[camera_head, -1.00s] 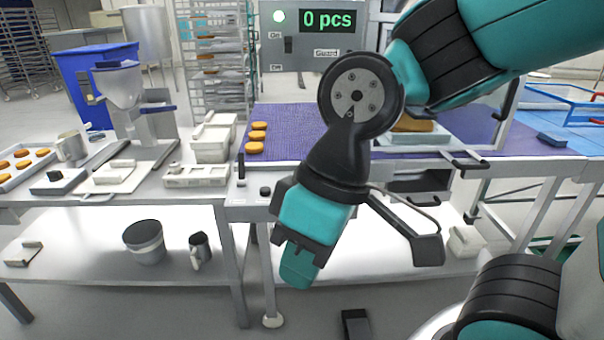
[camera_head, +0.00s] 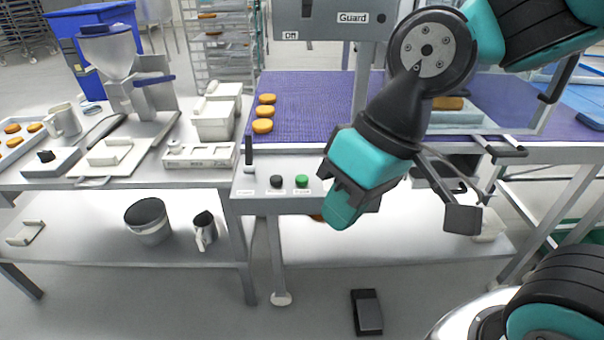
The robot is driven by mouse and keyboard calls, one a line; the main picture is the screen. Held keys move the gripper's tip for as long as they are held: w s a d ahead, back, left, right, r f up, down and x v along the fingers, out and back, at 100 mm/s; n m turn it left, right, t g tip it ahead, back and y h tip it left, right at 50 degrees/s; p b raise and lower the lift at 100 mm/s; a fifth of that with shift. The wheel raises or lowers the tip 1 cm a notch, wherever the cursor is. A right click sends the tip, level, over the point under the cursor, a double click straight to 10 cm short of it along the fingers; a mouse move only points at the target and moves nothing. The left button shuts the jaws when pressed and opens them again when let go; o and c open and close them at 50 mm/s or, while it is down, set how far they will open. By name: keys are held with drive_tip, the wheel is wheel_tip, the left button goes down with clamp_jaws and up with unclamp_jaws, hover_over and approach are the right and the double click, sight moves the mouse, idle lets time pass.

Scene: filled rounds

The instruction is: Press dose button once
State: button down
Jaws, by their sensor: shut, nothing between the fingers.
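No button has a label I can read as dose. The hopper machine (camera_head: 113,55) stands on the left bench, with a small light box bearing a black knob (camera_head: 46,156) at its left. A grey control panel (camera_head: 250,205) at the conveyor's front edge carries a black button (camera_head: 276,182) and a green button (camera_head: 302,182); their labels are too small to read. My gripper (camera_head: 338,218) is shut and empty, pointing down to the right of the green button in the picture. It appears apart from both buttons. The fingertips are hard to make out.
A black lever (camera_head: 249,152) stands up at the panel's left. Several orange-brown rounds (camera_head: 263,126) lie on the purple belt (camera_head: 310,110). A labelled white box (camera_head: 200,155) sits on the left bench. A black pedal (camera_head: 367,312) lies on the floor.

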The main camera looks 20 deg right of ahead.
drive_tip(key=w+r+m+t+p, duration=0.1)
drive_tip(key=w+m+t+p, duration=0.2)
drive_tip(key=w+m+p, duration=0.7)
drive_tip(key=m+t+h+p, duration=0.1)
drive_tip(key=m+t+p, duration=0.35)
drive_tip(key=m, duration=1.25)
hover_over(301, 179)
drive_tip(key=b, duration=0.1)
wheel_tip(301, 179, down, 7)
drive_tip(key=shift+r+t, duration=0.2)
drive_tip(key=shift+t, duration=0.05)
wheel_tip(301, 179, down, 9)
drive_tip(key=b, duration=0.7)
drive_tip(key=shift+w+r, duration=0.1)
drive_tip(key=shift+f+b, duration=0.3)
drive_tip(key=shift+f, duration=0.1)
